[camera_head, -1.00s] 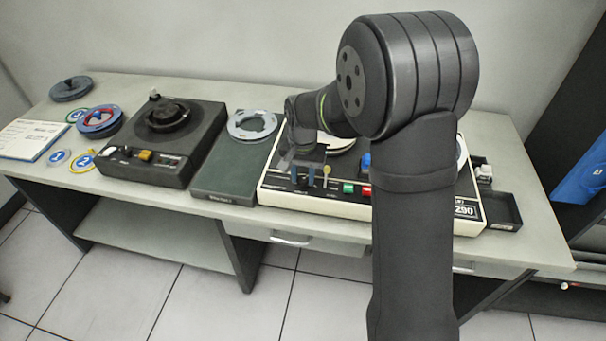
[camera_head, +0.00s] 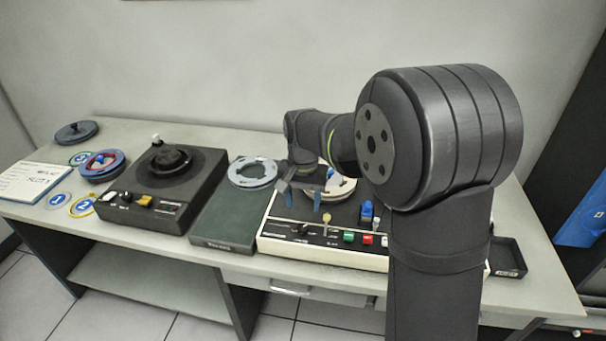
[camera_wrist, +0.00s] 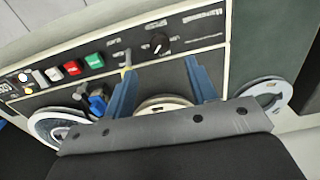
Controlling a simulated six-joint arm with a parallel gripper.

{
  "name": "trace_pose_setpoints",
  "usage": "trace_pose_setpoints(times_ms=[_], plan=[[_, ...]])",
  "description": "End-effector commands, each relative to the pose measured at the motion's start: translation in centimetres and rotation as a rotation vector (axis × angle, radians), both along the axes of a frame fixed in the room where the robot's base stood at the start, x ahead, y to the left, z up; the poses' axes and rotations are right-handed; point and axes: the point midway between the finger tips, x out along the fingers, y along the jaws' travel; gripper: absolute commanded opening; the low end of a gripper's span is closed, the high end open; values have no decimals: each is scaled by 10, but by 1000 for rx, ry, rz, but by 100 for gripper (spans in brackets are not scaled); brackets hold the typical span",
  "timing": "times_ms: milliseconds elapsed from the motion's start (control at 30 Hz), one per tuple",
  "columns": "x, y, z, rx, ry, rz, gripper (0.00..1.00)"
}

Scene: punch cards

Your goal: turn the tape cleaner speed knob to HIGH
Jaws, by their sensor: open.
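The tape cleaner (camera_head: 275,248) is a cream-edged machine with a dark front panel, partly hidden behind my arm in the head view. Its black speed knob (camera_wrist: 160,43), with a pale pointer mark, is on the panel in the wrist view; it also shows small in the head view (camera_head: 304,229). The lettering around it is too blurred to read. My gripper (camera_wrist: 160,68) is open and empty, its two blue fingers apart. In the wrist view the knob lies just beyond the gap between the fingertips. In the head view my gripper (camera_head: 303,199) is above the panel, apart from the knob.
A yellow-tipped lever (camera_wrist: 127,58) stands close to the left finger in the wrist view. Green (camera_wrist: 94,61) and red (camera_wrist: 72,68) buttons sit farther left. A blue part (camera_head: 366,209) rises from the deck. A dark green box (camera_head: 218,222) adjoins the machine's left side.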

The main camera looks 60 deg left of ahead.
Motion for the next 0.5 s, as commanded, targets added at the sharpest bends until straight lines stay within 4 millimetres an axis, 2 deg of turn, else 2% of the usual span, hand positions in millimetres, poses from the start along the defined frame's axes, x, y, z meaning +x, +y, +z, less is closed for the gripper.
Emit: trace_pose_setpoints(times_ms=[33, 200, 333, 500], plan=[[0, 1, 14, 4, -1, 0, 52], [0, 1, 53, 4, -1, 0, 52], [0, 1, 74, 3, -1, 0, 52], [0, 0, 89, 1, 0, 0, 52]])
